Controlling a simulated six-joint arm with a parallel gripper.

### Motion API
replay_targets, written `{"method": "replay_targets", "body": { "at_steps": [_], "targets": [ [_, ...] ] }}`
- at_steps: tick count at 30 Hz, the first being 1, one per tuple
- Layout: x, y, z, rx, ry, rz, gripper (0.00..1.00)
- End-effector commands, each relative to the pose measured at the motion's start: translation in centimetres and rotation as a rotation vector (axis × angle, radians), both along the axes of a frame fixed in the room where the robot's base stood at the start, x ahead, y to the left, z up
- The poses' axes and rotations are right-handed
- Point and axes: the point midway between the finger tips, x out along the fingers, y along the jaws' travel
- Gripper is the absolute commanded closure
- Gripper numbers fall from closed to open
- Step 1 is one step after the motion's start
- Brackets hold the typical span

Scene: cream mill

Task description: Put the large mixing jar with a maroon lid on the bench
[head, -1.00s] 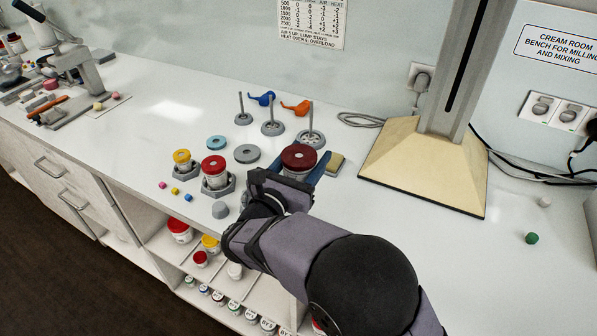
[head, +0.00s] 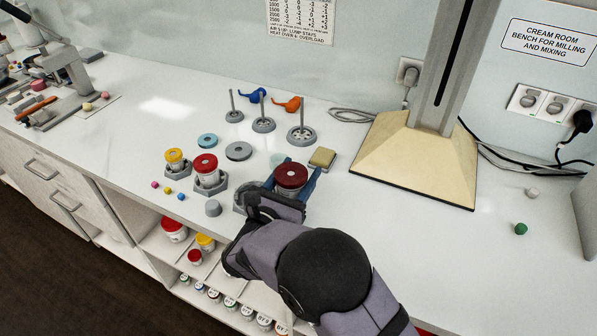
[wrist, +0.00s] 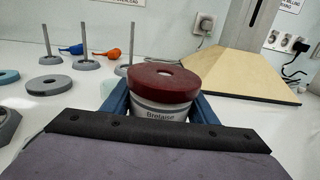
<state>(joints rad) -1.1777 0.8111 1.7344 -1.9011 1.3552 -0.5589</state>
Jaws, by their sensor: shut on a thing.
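The large mixing jar with a maroon lid (head: 291,176) is upright between the blue fingers of my gripper (head: 291,184). In the wrist view the jar (wrist: 163,84) shows a pale body with a printed label and a hole in the middle of its lid. My gripper is shut on the jar. The jar is over the front part of the white bench (head: 345,225). Its base is hidden by my gripper, so I cannot tell whether it touches the bench.
Red-lidded (head: 205,165) and yellow-lidded (head: 175,160) jars stand in grey holders to the left. Discs, stands with rods and a tan sponge (head: 322,158) are behind. A column on a cream base (head: 415,160) stands right.

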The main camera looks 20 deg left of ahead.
Motion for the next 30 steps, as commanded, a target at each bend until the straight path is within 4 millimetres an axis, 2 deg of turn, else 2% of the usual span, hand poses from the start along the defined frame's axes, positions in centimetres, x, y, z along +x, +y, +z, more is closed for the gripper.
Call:
{"method": "replay_targets", "body": {
  "at_steps": [5,6,8,9,21,26,30],
  "targets": [
    [0.0,0.0,-0.3,0.0,-0.001,0.0,0.76],
    [0.0,0.0,-0.4,0.0,0.0,0.0,0.45],
    [0.0,0.0,-0.3,0.0,0.0,0.0,0.3],
    [0.0,0.0,-0.3,-0.001,0.0,0.0,0.28],
    [0.0,0.0,0.2,0.0,0.0,0.0,0.28],
    [-1.8,0.1,-0.1,-0.001,0.001,0.004,0.28],
    [-4.1,0.1,-0.2,0.0,0.0,0.005,0.28]
  ]
}}
